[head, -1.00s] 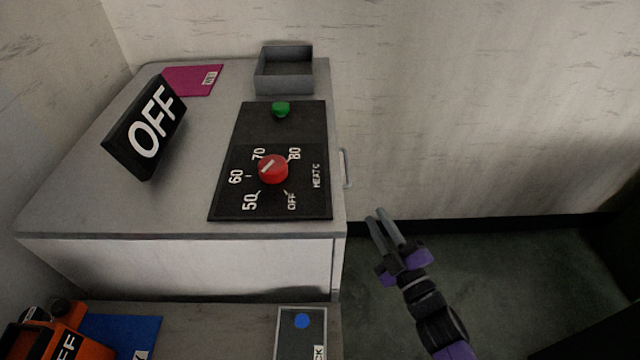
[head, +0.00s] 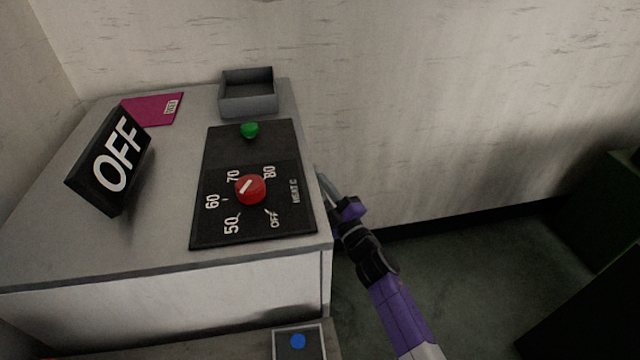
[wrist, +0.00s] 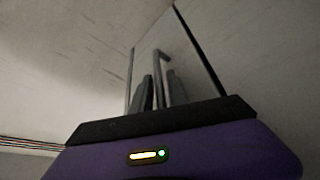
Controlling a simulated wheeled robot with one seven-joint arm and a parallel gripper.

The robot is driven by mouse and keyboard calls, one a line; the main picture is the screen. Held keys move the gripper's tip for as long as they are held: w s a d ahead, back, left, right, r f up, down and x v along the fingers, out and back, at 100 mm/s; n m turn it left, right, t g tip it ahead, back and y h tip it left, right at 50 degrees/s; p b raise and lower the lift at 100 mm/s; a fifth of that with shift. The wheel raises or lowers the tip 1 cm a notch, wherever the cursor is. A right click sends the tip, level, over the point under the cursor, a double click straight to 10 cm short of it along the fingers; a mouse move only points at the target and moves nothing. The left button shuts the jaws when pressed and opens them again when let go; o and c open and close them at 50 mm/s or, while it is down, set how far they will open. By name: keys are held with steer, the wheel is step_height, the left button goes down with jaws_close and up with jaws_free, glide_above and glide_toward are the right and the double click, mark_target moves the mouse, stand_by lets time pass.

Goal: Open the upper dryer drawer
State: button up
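The grey dryer (head: 165,225) fills the left of the head view. Its right side, with the drawer front, is turned away there. In the wrist view the drawer front (wrist: 150,52) shows as a pale panel with dark edges. A thin bar handle (wrist: 160,60) stands out from it. My gripper (head: 326,184) is at the dryer's right side, just below the top edge. In the wrist view my gripper (wrist: 159,92) has its fingers apart, one to each side of the handle bar. Contact cannot be made out. The drawer appears closed.
On the dryer top are a black OFF sign (head: 110,160), a magenta card (head: 152,109), an empty grey tray (head: 248,103) and a control panel with a red knob (head: 250,189) and green button (head: 250,130). Floor (head: 460,270) right of the dryer is clear; a dark box (head: 590,260) stands far right.

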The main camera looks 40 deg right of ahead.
steer(key=shift+w+d, duration=0.1)
steer(key=shift+w, duration=0.2)
jaws_close()
stand_by(1.3)
